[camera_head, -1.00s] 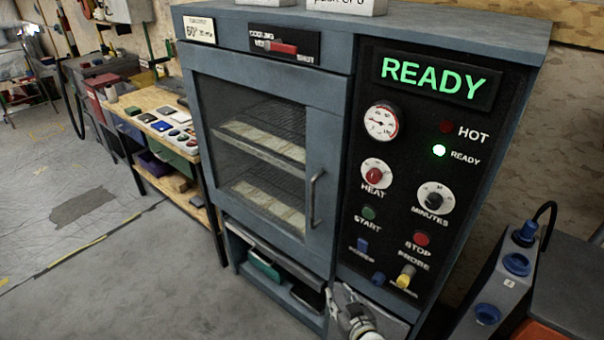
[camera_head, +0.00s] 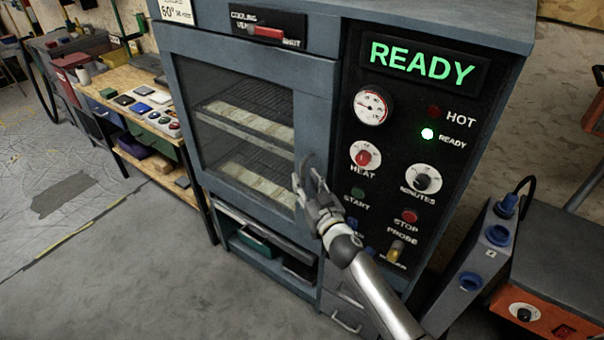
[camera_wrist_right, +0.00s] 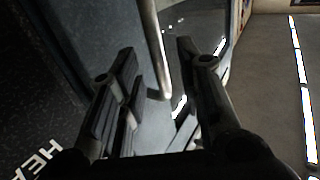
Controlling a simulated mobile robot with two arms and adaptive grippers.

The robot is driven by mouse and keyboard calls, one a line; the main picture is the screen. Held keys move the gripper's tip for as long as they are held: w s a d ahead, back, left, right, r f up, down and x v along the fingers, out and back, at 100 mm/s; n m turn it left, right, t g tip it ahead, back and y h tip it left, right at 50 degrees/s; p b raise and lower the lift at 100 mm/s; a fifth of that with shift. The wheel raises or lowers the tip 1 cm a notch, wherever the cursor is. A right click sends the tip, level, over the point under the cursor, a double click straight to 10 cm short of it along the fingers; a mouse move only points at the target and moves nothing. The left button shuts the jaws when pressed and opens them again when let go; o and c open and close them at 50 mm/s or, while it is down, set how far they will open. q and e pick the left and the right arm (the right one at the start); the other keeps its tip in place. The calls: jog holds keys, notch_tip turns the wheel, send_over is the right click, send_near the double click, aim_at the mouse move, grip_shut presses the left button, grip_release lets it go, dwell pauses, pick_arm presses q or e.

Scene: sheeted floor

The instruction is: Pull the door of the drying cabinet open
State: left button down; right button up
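The drying cabinet is blue-grey, and its glass door (camera_head: 243,128) is shut, with racks of pale sheets showing behind the glass. The upright metal door handle (camera_head: 305,170) is at the door's right edge, partly hidden by my right gripper (camera_head: 309,184). In the right wrist view the handle (camera_wrist_right: 153,45) comes down between the two fingers of my right gripper (camera_wrist_right: 155,75). The fingers stand apart, with gaps beside the handle, so it is not clasped. My left gripper is not in view.
The black control panel (camera_head: 395,75) beside the door reads READY, with a green lamp lit. Drawers and an open shelf lie under the door. A workbench (camera_head: 118,78) stands to the left, an orange unit (camera_head: 545,315) to the right. The floor before the cabinet's left side is clear.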

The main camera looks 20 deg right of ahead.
aim_at(303, 177)
jog(key=shift+w+a, duration=0.1)
jog(key=shift+w, duration=1.55)
grip_shut()
